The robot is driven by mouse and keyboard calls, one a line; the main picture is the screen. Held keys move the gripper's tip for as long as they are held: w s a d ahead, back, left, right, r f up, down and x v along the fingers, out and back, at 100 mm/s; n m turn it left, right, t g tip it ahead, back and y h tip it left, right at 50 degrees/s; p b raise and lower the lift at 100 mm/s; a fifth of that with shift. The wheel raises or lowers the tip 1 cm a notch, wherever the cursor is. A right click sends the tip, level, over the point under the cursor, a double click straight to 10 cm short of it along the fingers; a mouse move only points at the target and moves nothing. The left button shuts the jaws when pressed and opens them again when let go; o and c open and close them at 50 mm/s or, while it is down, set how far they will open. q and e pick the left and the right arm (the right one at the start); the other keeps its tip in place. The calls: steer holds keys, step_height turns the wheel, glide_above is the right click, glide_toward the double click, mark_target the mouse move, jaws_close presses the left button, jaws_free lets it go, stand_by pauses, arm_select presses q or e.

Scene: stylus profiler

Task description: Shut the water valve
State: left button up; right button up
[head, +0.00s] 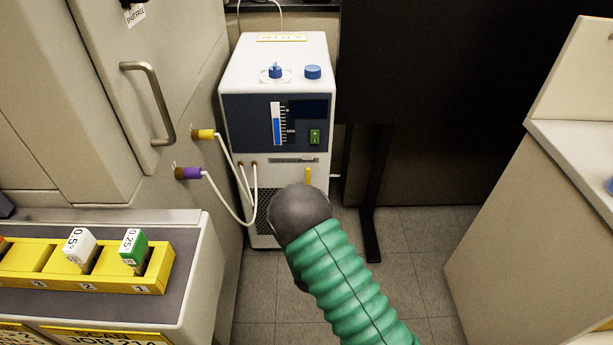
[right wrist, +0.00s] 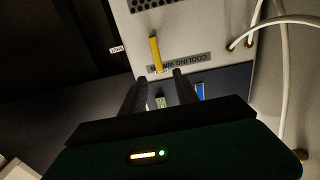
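The yellow valve lever (head: 308,176) stands out upright on the front of the white cooling unit (head: 275,65), just below a small label strip. In the right wrist view the yellow lever (right wrist: 155,53) lies beside the "COOLING WATER" label (right wrist: 185,63), which appears upside down. My right gripper (right wrist: 160,75) is open, its two dark fingers apart and pointing at the unit's front. The lever's near end shows in line with the gap between the fingertips; whether they touch it I cannot tell. In the head view my right arm hides the gripper. My left gripper is not in view.
White hoses (head: 236,185) run from the unit to yellow and purple fittings (head: 188,173) on the cabinet at left. A yellow rack (head: 160,270) with tagged blocks sits front left. A dark stand leg (head: 377,195) is right of the unit. Floor is clear between it and the right-hand counter (head: 575,150).

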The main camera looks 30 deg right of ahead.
steer(key=b+x, duration=0.3)
steer(key=x, duration=0.8)
steer(key=shift+f, duration=0.1)
steer(key=shift+s, duration=0.1)
jaws_close()
